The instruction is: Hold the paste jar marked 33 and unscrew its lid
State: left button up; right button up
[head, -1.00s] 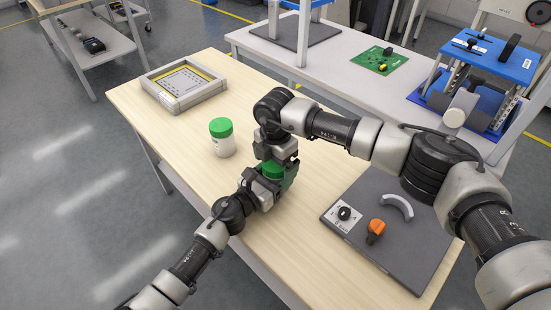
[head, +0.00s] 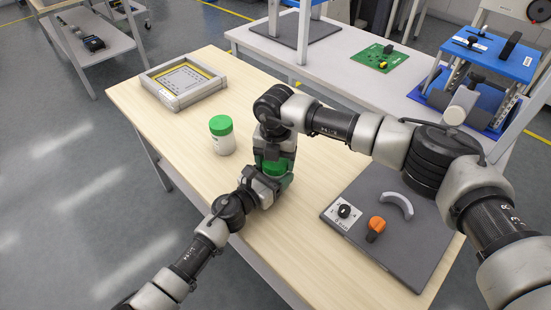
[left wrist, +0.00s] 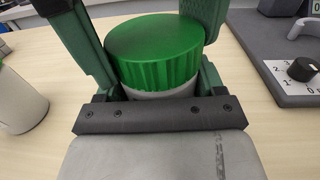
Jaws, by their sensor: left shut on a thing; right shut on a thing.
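A jar with a ribbed green lid (left wrist: 155,48) stands between my two grippers. In the left wrist view a strip of its pale body (left wrist: 165,93) shows under the lid, with no clear gap between them. Its marking is hidden. My left gripper (head: 268,181), low and from the left, is shut on the jar body. My right gripper (head: 275,164) points down from above and is shut on the lid. In the head view the grippers hide most of the jar.
A second white jar with a green lid (head: 222,137) stands left of my grippers on the wooden table (head: 190,190). A grey frame tray (head: 205,91) lies at the far left. A grey board (head: 395,262) with a black knob and an orange knob (head: 376,225) lies at the right.

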jog(key=o, duration=1)
jog(key=shift+a, duration=0.1)
jog(key=shift+r, duration=0.1)
notch_tip(320, 180, up, 4)
jog(key=shift+r, duration=0.15)
jog(key=r+m, duration=0.2)
jog(key=m, duration=0.1)
jog(key=shift+s+a, duration=0.1)
jog(key=m, duration=0.1)
jog(key=r+m, duration=0.1)
jog(key=m, duration=0.1)
jog(key=shift+d+r, duration=0.15)
jog(key=shift+d, duration=0.05)
jog(key=shift+f+m, duration=0.25)
jog(key=shift+m, duration=0.05)
notch_tip(320, 180, down, 7)
jog(key=shift+f, duration=0.15)
jog(key=shift+c, duration=0.5)
